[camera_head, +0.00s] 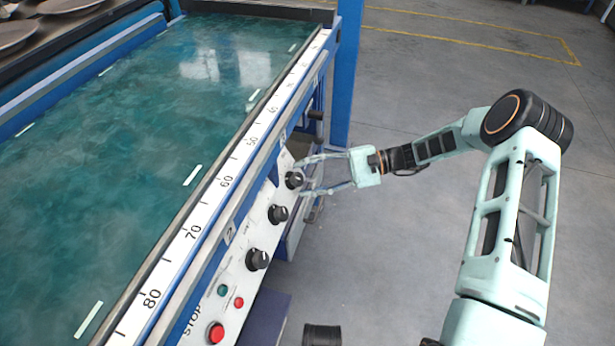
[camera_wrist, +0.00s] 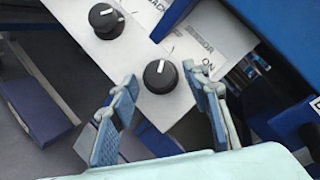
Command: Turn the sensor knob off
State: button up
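The sensor knob (camera_wrist: 160,76) is a round black knob with a white pointer line, on a white panel beside partly visible lettering ending in "SOR" and the word "ON". In the head view it is the farthest of three black knobs (camera_head: 294,180). My gripper (camera_wrist: 163,88) is open, with one blue-padded finger on each side of the knob. In the head view my gripper (camera_head: 305,175) reaches the panel from the right, its fingers spread around the knob. I cannot tell whether either finger touches it. The white line on the knob points up in the wrist view.
A second black knob (camera_wrist: 106,20) is close by at upper left in the wrist view. Another knob (camera_head: 257,259), small green and red buttons and a red stop button (camera_head: 216,333) line the panel nearer me. The teal belt (camera_head: 130,150) lies left; open floor lies right.

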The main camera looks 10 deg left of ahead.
jog(key=v, duration=1.2)
dwell(0.4)
